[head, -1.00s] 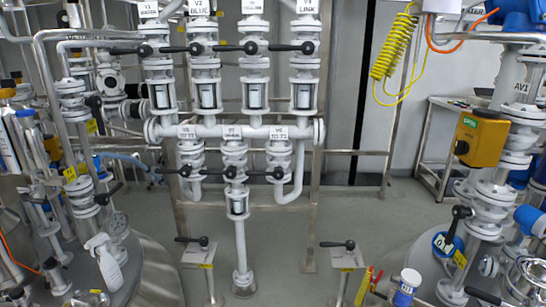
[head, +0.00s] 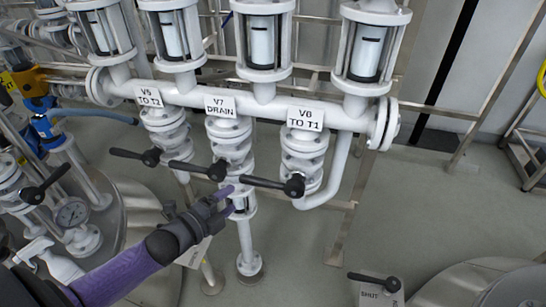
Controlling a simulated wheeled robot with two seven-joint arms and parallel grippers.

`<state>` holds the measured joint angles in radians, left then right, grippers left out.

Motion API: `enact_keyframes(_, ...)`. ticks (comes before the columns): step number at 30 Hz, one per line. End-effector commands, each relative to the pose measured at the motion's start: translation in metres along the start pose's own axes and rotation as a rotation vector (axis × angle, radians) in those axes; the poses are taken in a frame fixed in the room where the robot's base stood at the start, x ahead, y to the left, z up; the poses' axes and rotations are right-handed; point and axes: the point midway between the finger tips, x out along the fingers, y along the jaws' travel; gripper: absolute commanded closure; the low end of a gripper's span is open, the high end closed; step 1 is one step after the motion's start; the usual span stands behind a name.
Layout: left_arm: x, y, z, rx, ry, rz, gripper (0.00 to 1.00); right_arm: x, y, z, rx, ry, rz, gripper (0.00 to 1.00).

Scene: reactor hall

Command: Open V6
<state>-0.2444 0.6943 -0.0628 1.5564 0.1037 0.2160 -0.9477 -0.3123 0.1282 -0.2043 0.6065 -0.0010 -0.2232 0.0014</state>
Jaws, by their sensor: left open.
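The valve labelled V6 TO T1 (head: 303,143) is the right one of three white valves under the horizontal pipe. Its black lever (head: 265,183) points left from a round hub at the valve's front, its free end near V7's body. My left gripper (head: 229,201), with purple fingers, is open and empty. In the picture its fingertips are just left of and below the free end of the V6 lever, in front of the drain pipe. I see no contact with the lever. My right gripper is not in view.
V7 DRAIN (head: 229,134), with its lever (head: 190,167), stands close left of V6, and V5 TO T2 (head: 163,122) is further left. Sight glasses (head: 263,42) rise above the pipe. A low lever post (head: 375,285) stands at the lower right. Floor right of V6 is clear.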

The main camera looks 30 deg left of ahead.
Motion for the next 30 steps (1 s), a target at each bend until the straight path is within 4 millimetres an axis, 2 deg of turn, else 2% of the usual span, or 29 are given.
enact_keyframes(4, 0.013, 0.000, -0.001, 0.006, 0.005, -0.008, 0.31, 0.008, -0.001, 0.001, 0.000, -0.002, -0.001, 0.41)
enact_keyframes(9, 0.056, 0.003, 0.000, 0.007, 0.004, -0.007, 0.31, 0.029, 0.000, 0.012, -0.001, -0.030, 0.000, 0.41)
enact_keyframes(15, 0.089, 0.002, -0.001, 0.005, 0.004, -0.004, 0.31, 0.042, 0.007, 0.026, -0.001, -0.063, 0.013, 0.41)
enact_keyframes(19, 0.098, 0.000, -0.001, 0.004, 0.004, -0.003, 0.31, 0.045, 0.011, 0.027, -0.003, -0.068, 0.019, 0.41)
enact_keyframes(27, 0.100, -0.002, -0.001, 0.003, 0.003, -0.004, 0.31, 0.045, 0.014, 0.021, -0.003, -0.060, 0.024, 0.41)
enact_keyframes(30, 0.100, -0.002, -0.001, 0.003, 0.003, -0.004, 0.53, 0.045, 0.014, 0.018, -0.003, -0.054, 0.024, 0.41)
